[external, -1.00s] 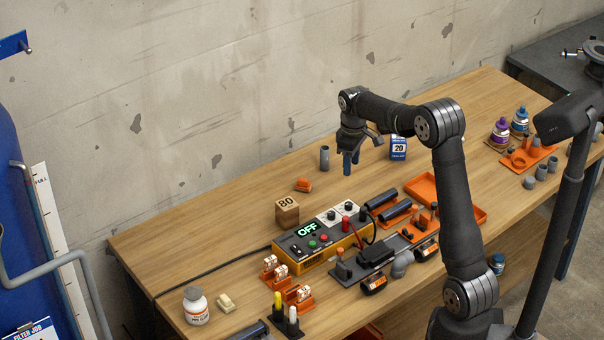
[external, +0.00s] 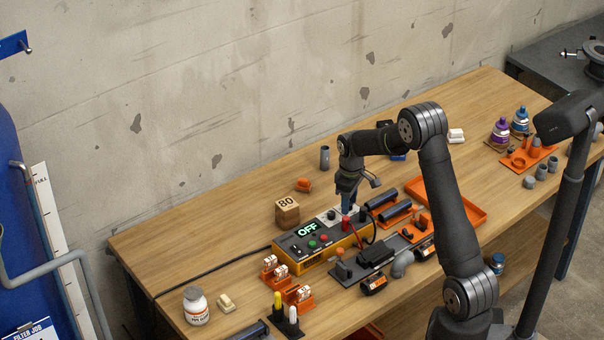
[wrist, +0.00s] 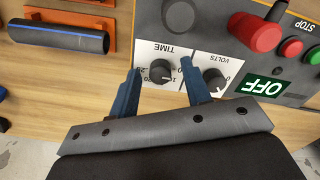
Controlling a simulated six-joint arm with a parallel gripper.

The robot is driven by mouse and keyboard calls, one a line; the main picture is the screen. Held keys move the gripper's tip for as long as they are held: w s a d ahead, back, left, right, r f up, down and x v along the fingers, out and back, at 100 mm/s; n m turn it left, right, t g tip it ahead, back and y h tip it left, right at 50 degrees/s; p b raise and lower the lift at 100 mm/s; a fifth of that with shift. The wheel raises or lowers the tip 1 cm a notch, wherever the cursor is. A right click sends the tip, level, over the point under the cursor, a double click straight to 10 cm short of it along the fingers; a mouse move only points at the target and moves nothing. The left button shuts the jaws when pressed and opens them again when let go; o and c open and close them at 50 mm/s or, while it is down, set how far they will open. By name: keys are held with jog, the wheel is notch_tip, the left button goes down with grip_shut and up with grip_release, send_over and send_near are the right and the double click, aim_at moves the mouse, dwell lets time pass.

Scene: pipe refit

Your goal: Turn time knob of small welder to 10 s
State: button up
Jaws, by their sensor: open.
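The small welder (external: 318,242) is an orange and grey box with a lit display reading OFF (external: 307,229); the display also shows in the wrist view (wrist: 263,88). In the wrist view its black time knob (wrist: 162,71) sits on a white dial marked TIME. The volts knob (wrist: 214,79) is to the right of it. My gripper (wrist: 161,78) is open, with one blue finger left of the time knob and the other between the two knobs. In the external view my gripper (external: 346,208) is low over the welder's right end and hides the time knob.
A red terminal plug (wrist: 254,33) and a dark one (wrist: 178,16) rise from the welder beyond the dials. An 80 block (external: 287,212) stands behind the welder. Dark pipes in orange holders (external: 395,212) lie to the right.

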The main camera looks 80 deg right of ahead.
grip_shut()
jog(key=shift+m, duration=0.3)
jog(key=m, duration=0.3)
jog(key=shift+m, duration=2)
grip_release()
